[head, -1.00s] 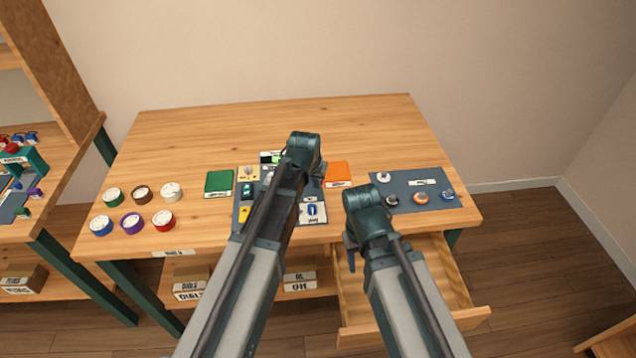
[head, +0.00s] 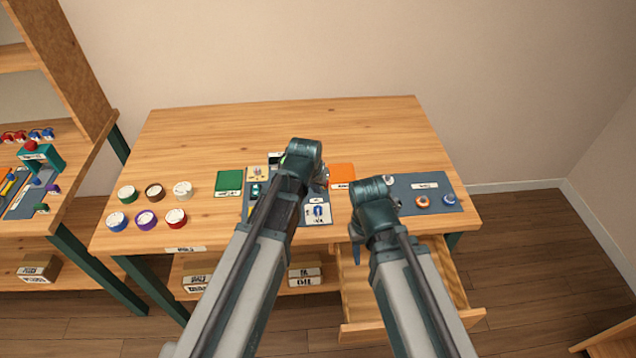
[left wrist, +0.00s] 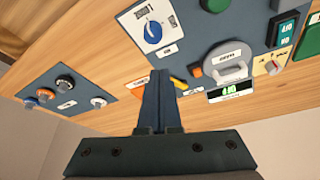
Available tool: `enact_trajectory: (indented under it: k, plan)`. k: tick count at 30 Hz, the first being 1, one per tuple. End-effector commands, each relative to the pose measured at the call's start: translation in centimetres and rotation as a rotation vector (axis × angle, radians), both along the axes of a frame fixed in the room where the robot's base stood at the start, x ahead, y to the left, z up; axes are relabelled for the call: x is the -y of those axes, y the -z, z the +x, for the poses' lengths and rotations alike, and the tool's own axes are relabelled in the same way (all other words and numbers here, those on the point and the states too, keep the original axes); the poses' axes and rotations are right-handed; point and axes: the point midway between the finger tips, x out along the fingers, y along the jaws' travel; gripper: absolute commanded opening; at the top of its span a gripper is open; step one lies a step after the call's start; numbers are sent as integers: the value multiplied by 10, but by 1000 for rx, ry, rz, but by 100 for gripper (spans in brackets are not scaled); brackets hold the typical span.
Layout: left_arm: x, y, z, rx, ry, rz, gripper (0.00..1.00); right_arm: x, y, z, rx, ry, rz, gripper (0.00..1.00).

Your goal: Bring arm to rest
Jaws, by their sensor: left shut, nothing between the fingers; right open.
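My left gripper (head: 322,178) is over the middle of the table, with its arm hiding part of the dark panel below. In the left wrist view its fingers (left wrist: 158,85) are together with nothing between them. Beyond them is the panel (left wrist: 205,50) with a blue dial (left wrist: 152,32), a grey handle, and a small green-lit display (left wrist: 231,91). My right gripper (head: 357,254) points down at the table's front edge, near the pulled-out drawer; its fingers are mostly hidden by its wrist.
The wooden table (head: 220,125) is clear at the back. Several round coloured pieces (head: 145,220) stand at left. A dark mat (head: 408,206) with knobs lies at right. The open drawer (head: 450,285) juts out below. A shelf unit (head: 85,185) stands at far left.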

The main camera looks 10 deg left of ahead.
Motion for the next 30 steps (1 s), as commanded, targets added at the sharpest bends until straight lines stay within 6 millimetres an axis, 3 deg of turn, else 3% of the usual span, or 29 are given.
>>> enact_trajectory:
  k: [1, 7, 21, 23, 30]
  plan:
    - [0, -16, -5, 0, 0, 0, 0, 0, -17, 0, 0, 0, 0, 50]
    - [-1, -40, -15, 0, 0, 0, 0, 0, -40, 0, 0, 0, 0, 50]
    - [0, -43, -21, -7, 3, 2, 0, 0, -43, 0, 0, 0, 0, 50]
    - [5, -40, -33, -34, 14, 13, 0, 0, -43, 0, 0, 0, 0, 50]
    - [27, -28, -138, -282, 102, 129, 0, 0, -43, 0, 0, 0, 0, 50]
